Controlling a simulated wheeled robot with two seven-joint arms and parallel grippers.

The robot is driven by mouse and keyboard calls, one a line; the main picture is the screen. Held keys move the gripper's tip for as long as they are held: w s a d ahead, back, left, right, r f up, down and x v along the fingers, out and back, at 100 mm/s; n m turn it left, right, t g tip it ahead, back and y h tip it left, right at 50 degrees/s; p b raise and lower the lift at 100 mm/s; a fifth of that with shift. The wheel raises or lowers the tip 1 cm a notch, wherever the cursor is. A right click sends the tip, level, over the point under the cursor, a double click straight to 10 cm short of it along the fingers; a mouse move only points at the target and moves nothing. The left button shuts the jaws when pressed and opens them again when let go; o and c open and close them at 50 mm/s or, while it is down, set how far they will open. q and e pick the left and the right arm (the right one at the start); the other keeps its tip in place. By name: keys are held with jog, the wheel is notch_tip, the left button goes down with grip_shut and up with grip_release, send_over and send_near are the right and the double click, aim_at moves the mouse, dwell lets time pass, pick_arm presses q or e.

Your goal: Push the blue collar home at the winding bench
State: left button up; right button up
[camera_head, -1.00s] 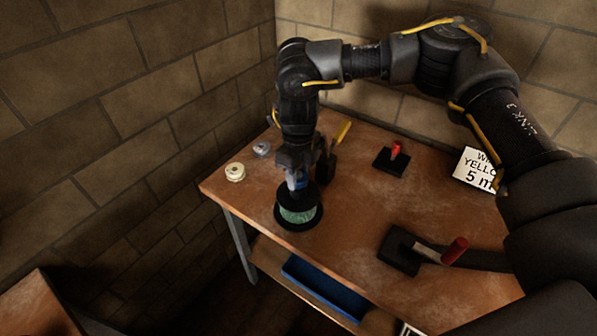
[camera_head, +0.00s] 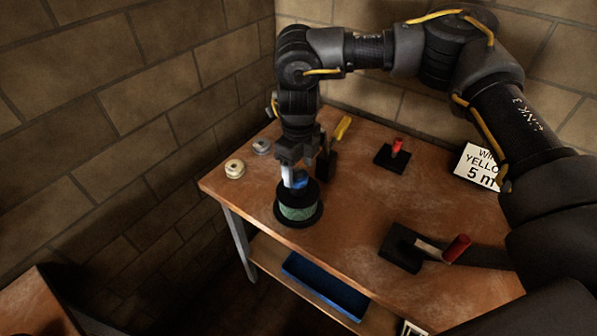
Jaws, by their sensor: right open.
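The blue collar (camera_head: 300,181) shows between and below the fingers of my right gripper (camera_head: 294,178), at the top of a black spool (camera_head: 298,196) with a green winding on the bench. My right gripper comes down from above, open, with its fingers at the collar. The fingers hide part of the collar, so I cannot tell whether they touch it or how deep it sits. The winding bench (camera_head: 345,235) has a brown worn top. My left gripper is not in view.
Pale (camera_head: 235,168) and grey (camera_head: 262,147) small spools stand at the back left. A yellow-handled tool (camera_head: 341,130) stands behind the spool. Red-handled fixtures (camera_head: 396,148) (camera_head: 456,249) stand to the right. A blue tray (camera_head: 325,287) lies on the lower shelf. A sign (camera_head: 478,167) stands at the back right.

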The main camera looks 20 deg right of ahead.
notch_tip(320, 180, up, 9)
jog(key=shift+r+b, duration=0.1)
jog(key=shift+b, duration=0.5)
